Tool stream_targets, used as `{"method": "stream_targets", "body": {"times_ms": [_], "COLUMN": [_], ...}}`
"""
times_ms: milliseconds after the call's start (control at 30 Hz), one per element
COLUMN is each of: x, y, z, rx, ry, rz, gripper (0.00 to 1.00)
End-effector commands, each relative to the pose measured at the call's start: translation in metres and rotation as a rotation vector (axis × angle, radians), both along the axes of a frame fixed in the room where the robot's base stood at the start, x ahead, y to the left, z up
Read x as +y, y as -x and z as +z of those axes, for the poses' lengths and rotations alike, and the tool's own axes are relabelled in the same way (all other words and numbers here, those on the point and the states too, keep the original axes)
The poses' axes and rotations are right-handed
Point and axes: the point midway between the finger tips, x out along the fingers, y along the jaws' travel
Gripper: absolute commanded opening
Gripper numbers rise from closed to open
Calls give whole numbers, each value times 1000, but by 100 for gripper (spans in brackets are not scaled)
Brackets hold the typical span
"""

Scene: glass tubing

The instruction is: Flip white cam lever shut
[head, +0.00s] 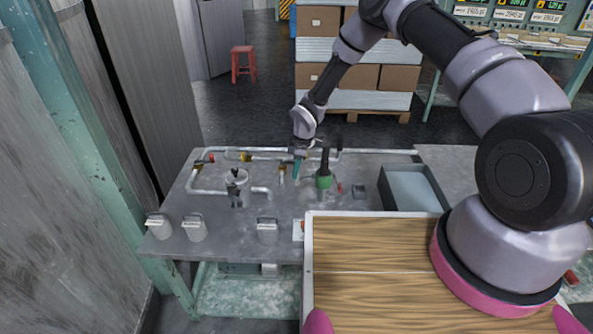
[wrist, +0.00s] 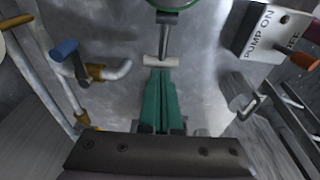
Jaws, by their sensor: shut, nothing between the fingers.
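In the wrist view a pale T-shaped lever (wrist: 160,61), which looks like the white cam lever, has its white crossbar just beyond my fingertips. Its grey stem runs up to a green-rimmed round part (wrist: 176,4), cut off by the top edge. My gripper (wrist: 157,74) has green fingers pressed together and empty. I cannot tell whether they touch the crossbar. In the head view my gripper (head: 297,178) points down over the grey bench, just left of a green fitting (head: 323,181) with a dark upright. The lever cannot be made out there.
White piping (head: 217,187) with coloured fittings runs along the bench. A blue-handled valve (wrist: 65,50) is left in the wrist view. A "PUMP ON" sign block (wrist: 268,30) is right. A grey tray (head: 412,187) stands right on the bench. A wooden-topped surface (head: 375,255) is nearer.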

Motion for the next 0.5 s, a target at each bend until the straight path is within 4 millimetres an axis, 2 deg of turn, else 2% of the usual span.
{"method": "stream_targets", "body": {"times_ms": [100,500], "x": [5,4], "y": [1,1], "z": [-8,-34], "rx": [-4,-7], "ry": [112,481], "rz": [6,3], "gripper": [0,0]}}
